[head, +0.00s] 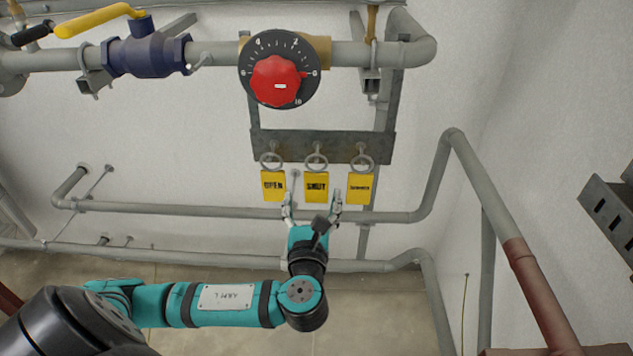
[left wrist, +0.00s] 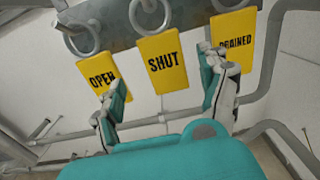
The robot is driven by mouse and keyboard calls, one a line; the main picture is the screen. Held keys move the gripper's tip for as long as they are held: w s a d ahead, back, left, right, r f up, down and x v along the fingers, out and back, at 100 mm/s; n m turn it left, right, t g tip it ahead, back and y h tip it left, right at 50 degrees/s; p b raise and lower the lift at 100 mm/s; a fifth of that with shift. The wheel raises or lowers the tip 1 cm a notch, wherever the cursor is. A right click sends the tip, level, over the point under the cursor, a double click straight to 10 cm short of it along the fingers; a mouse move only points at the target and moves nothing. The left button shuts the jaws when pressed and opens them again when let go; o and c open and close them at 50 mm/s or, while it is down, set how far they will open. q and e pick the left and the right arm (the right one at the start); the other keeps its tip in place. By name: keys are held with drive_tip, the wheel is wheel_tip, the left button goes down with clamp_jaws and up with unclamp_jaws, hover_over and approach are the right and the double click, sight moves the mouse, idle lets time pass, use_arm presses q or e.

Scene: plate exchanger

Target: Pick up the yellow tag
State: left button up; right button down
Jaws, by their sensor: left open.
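Three yellow tags hang by grey rings from a grey metal rail (head: 340,146). In the head view they are the OPEN tag (head: 273,187) at left, the SHUT tag (head: 316,187) in the middle and the third tag (head: 360,188) at right. The left wrist view shows the OPEN tag (left wrist: 103,76), the SHUT tag (left wrist: 163,62) and the DRAINED tag (left wrist: 234,36). My left gripper (head: 312,194) is open and empty, its fingers spread to either side of the SHUT tag. In the left wrist view the fingers (left wrist: 165,80) partly cover the OPEN and DRAINED tags. My right gripper does not show.
A black dial with a red knob (head: 277,82) sits above the rail. A blue valve (head: 149,52) with a yellow handle (head: 92,20) is at upper left. Grey pipes (head: 240,212) run behind and below the tags. A brown-red pipe (head: 540,295) stands at right.

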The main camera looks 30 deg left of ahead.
sight(316, 187)
use_arm(q)
drive_tip(key=shift+w+a+r, duration=0.1)
drive_tip(key=shift+w+a, duration=0.05)
drive_tip(key=shift+w, duration=0.3)
drive_tip(key=p+x, duration=0.1)
drive_tip(key=x, duration=0.2)
drive_tip(key=shift+w, duration=0.35)
drive_tip(key=shift+w+a, duration=0.15)
drive_tip(key=shift+w, duration=0.2)
drive_tip(key=c, duration=1.2)
